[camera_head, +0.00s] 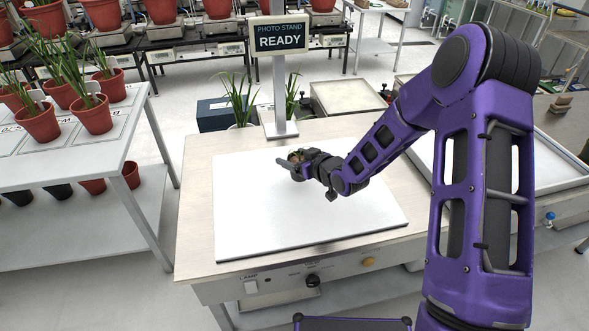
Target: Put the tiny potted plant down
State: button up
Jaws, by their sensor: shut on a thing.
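My gripper (286,166) is over the back middle part of a white board (250,228) on the bench. It is shut on the tiny potted plant (296,155), a small brown and green thing at its far side. The gripper hides much of the plant. I cannot tell whether the pot touches the board or hangs just above it.
A sign reading "PHOTO STAND READY" (279,38) stands on a post (280,105) behind the board. A table with red-potted plants (92,113) is at left. A pale tray (550,165) lies right. Most of the board is clear.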

jog(key=shift+f, duration=1.7)
jog(key=shift+f+b, duration=0.2)
jog(key=shift+b, duration=0.15)
jog(key=o, duration=1.2)
jog(key=shift+o, duration=0.2)
jog(key=shift+r, duration=0.2)
jog(key=shift+s+d+r, duration=0.1)
jog(key=shift+s+d, duration=0.1)
jog(key=shift+d, duration=0.05)
jog(key=p+v, duration=0.1)
jog(key=v, duration=1)
jog(key=shift+s+r, duration=0.15)
jog(key=shift+s, duration=0.05)
